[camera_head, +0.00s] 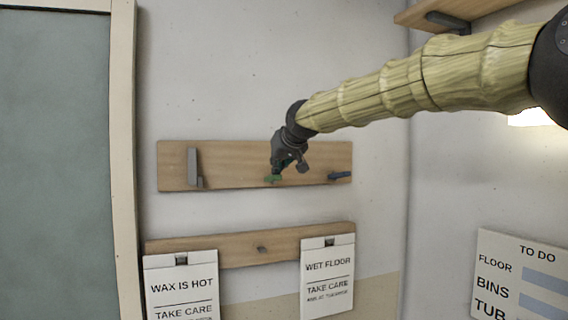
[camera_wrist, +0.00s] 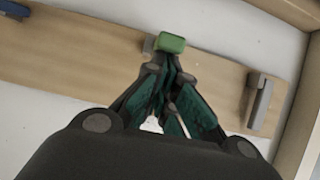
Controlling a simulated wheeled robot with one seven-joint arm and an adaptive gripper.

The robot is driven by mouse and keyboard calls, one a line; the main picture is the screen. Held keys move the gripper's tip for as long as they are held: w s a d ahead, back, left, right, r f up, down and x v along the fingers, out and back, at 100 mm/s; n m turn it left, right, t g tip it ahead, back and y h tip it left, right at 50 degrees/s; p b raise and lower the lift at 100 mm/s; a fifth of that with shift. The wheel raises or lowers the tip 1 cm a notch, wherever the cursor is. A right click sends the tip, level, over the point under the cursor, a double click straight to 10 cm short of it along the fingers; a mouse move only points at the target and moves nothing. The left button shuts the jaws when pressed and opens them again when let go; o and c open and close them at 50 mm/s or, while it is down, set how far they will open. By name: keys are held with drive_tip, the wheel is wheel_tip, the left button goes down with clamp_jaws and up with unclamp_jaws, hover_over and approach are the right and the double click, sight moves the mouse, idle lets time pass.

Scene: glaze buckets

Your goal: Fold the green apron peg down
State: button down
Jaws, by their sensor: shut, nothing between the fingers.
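The green peg (camera_head: 273,178) is at the middle of the upper wooden board (camera_head: 230,158) on the wall, partly hidden by my gripper in the head view. It looks like a short block sticking out from the board. In the wrist view the green peg (camera_wrist: 172,42) shows beside a grey mount, just beyond my fingertips. My gripper (camera_head: 284,172) is shut and empty, close to the peg. In the wrist view my gripper (camera_wrist: 168,72) has its fingers together. I cannot tell whether they touch the peg.
A grey peg (camera_head: 193,166) stands upright at the board's left, and a blue peg (camera_head: 340,175) sticks out at its right. Below, a second board (camera_head: 225,248) carries two signs, WAX IS HOT (camera_head: 181,290) and WET FLOOR (camera_head: 327,280). A shelf (camera_head: 470,12) is at upper right.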

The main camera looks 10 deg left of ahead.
drive_tip(key=shift+w+r, duration=0.1)
drive_tip(key=shift+r, duration=0.05)
idle(0.3)
drive_tip(key=shift+w+r+p, duration=0.1)
drive_tip(key=shift+p, duration=0.3)
drive_tip(key=shift+w+a+r+p, duration=0.15)
drive_tip(key=shift+w+a+p, duration=0.15)
drive_tip(key=shift+w+p, duration=0.25)
drive_tip(key=shift+s, duration=0.1)
